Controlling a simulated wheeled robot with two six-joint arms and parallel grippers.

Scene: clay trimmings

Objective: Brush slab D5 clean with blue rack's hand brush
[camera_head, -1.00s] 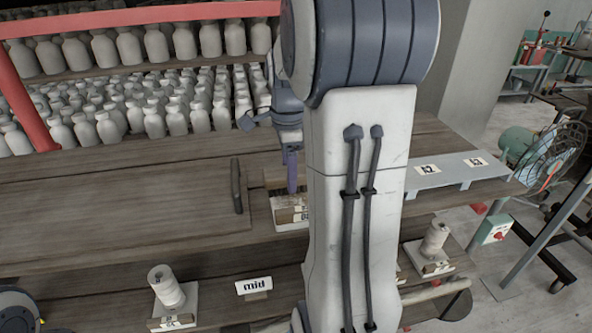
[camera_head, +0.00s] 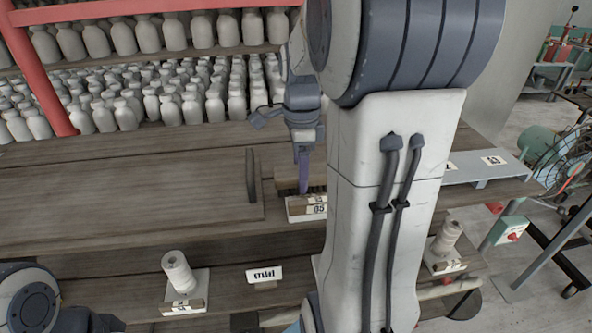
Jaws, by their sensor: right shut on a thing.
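Slab D5 (camera_head: 296,212) is a small pale block with a label on its front edge, lying on the wooden bench right of centre. My right gripper (camera_head: 303,178) points down just above it, beside my own pale arm link, which hides part of that area. It is shut on the hand brush (camera_head: 287,185), a brown wooden body with dark bristles low over the slab. Whether the bristles touch the slab is hard to tell. My left gripper is out of view; only part of my left arm shows at the lower left.
A wooden board with a dark upright handle (camera_head: 251,176) lies left of the slab. Many pale bottles (camera_head: 150,35) fill the back. A grey labelled rack (camera_head: 470,170) stands right.

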